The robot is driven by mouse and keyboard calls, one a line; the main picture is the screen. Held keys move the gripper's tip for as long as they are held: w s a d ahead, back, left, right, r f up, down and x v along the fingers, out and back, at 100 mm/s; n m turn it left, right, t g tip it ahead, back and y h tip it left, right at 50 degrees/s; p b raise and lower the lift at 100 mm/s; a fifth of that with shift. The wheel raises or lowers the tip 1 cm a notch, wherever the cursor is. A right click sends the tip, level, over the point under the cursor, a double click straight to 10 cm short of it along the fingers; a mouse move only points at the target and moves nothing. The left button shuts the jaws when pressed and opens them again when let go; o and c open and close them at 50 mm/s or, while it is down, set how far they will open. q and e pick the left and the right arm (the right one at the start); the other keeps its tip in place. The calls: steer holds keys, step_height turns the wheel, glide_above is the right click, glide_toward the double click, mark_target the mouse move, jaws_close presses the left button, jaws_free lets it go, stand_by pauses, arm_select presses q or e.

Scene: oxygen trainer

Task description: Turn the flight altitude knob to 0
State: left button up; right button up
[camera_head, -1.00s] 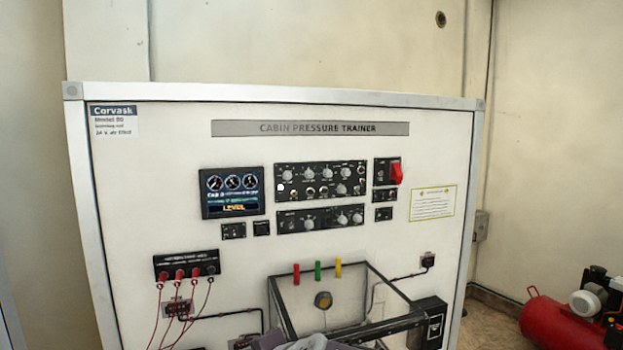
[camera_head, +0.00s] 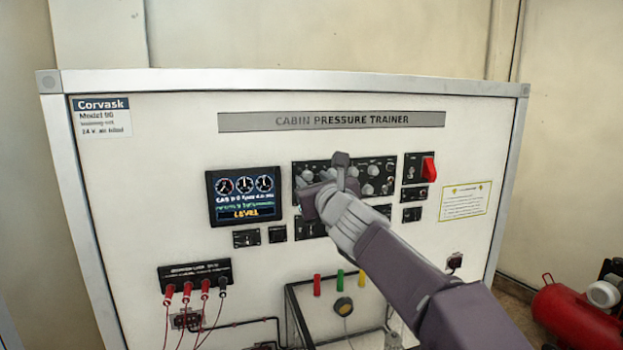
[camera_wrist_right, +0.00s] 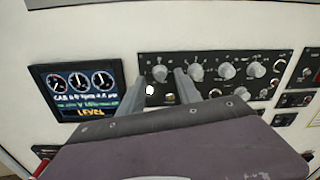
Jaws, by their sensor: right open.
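The upper black control panel (camera_head: 385,162) carries a row of silver knobs; it also shows in the right wrist view (camera_wrist_right: 240,90). The labels are too small to read, so I cannot tell which knob is flight altitude. My right gripper (camera_head: 331,176) is open in front of the panel's left half and hides part of it. In the right wrist view its two fingers (camera_wrist_right: 160,88) point up at the panel, one on each side of the leftmost knob (camera_wrist_right: 160,72). I cannot tell whether they touch it. My left gripper is not in view.
A display screen (camera_head: 244,196) reading LEVEL is left of the panel. A red switch cover (camera_head: 428,167) is to its right. Red leads (camera_head: 187,292) hang at lower left. A clear-walled box (camera_head: 300,320) stands below. A red tank (camera_head: 575,318) is on the floor at right.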

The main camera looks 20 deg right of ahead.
steer(key=w, duration=0.2)
steer(key=shift+w+f, duration=0.1)
steer(key=shift+w, duration=0.2)
steer(key=shift+s+r, duration=0.2)
steer(key=shift+s, duration=0.15)
jaws_close()
steer(key=shift+n, duration=0.3)
steer(key=n, duration=0.4)
steer(key=shift+f, duration=0.1)
steer(key=shift+n, duration=2.2)
